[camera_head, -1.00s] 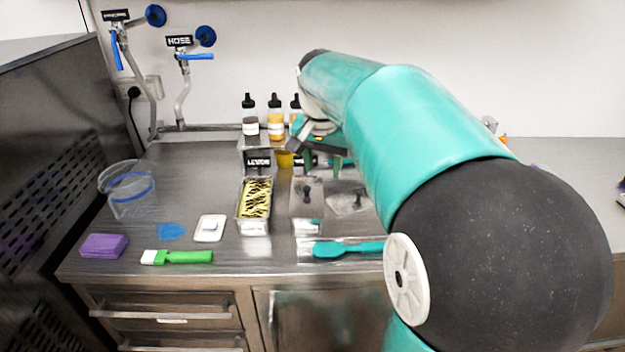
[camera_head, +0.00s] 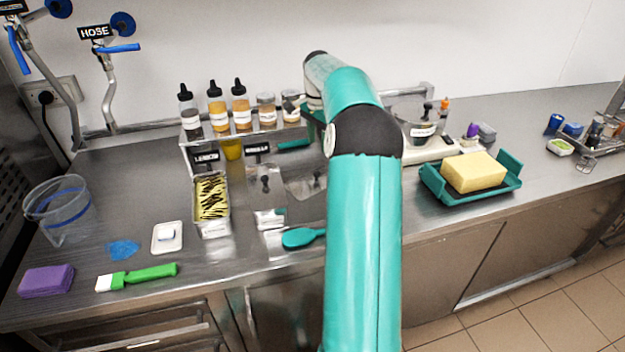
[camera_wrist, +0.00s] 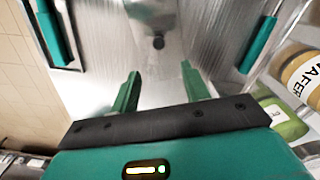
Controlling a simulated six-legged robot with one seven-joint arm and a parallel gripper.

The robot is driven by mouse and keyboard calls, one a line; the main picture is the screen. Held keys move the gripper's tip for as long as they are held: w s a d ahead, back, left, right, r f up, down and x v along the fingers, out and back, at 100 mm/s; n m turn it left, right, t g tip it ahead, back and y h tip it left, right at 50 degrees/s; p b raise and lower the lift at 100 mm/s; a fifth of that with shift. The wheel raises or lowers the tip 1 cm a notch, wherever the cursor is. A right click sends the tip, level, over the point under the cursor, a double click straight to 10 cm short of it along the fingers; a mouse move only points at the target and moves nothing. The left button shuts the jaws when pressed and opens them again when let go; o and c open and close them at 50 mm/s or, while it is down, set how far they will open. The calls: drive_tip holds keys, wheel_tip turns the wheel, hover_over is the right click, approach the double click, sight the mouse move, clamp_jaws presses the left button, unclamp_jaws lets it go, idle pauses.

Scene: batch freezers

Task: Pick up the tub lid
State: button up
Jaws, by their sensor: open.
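In the head view, my arm hides most of the gripper.
A filled tub labelled lemon (camera_head: 212,200) stands further left. A shelf (camera_head: 180,143) of bottles and jars runs behind. A teal tray (camera_head: 440,190) with a yellow block and a scale (camera_head: 430,150) are to the right.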

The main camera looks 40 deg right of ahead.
hover_over(317, 173)
drive_tip(key=f, duration=0.4)
drive_tip(key=shift+d+f, duration=0.25)
drive_tip(key=shift+f, duration=0.15)
drive_tip(key=shift+a+f, duration=0.15)
drive_tip(key=shift+f, duration=1.35)
drive_tip(key=shift+a+f, duration=0.1)
drive_tip(key=shift+f, duration=1.4)
clamp_jaws()
